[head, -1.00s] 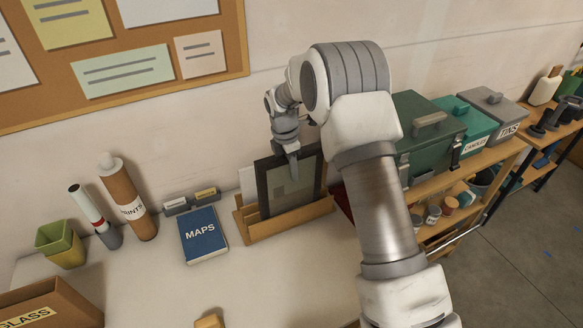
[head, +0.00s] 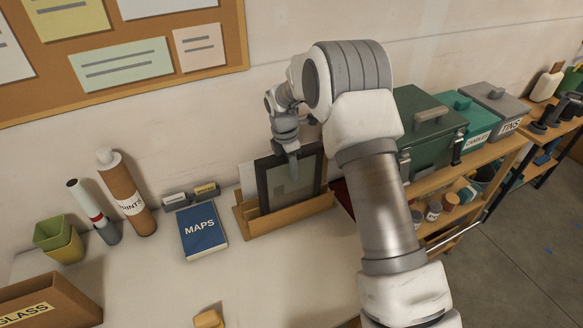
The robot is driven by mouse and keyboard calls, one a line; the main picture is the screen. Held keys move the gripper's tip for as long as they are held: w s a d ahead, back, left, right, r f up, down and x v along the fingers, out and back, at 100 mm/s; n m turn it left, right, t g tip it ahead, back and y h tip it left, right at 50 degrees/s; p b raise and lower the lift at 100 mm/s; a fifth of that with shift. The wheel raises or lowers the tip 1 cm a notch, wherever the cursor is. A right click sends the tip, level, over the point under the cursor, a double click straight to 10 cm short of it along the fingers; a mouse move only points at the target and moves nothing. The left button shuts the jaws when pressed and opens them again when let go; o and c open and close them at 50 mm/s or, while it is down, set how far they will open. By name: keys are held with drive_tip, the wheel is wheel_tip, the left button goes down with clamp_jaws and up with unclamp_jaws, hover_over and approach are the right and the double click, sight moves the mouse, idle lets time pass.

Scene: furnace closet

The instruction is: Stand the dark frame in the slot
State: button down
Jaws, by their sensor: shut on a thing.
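The dark frame (head: 288,186) stands close to upright in the wooden slotted rack (head: 289,225) at the back of the white table. Its lower edge is hidden behind the rack's front rail, so I cannot tell whether it rests on the slot's bottom.
A blue MAPS book (head: 203,230) lies left of the rack. A green toolbox (head: 428,130) stands on the shelf at right. The table in front of the rack is clear.

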drive_tip(key=shift+f+b, duration=0.95)
drive_tip(key=shift+f, duration=0.7)
unclamp_jaws()
drive_tip(key=shift+s+a+r+p, duration=0.15)
drive_tip(key=shift+a+r+p, duration=0.15)
drive_tip(key=shift+r+p, duration=2)
drive_tip(key=shift+s+a+r+p, duration=0.1)
drive_tip(key=shift+a+r+p, duration=0.25)
drive_tip(key=shift+r+p, duration=1.95)
drive_tip(key=shift+s+a+r+p, duration=0.25)
drive_tip(key=shift+r+p, duration=0.45)
drive_tip(key=shift+r, duration=3.15)
drive_tip(key=shift+w, duration=0.1)
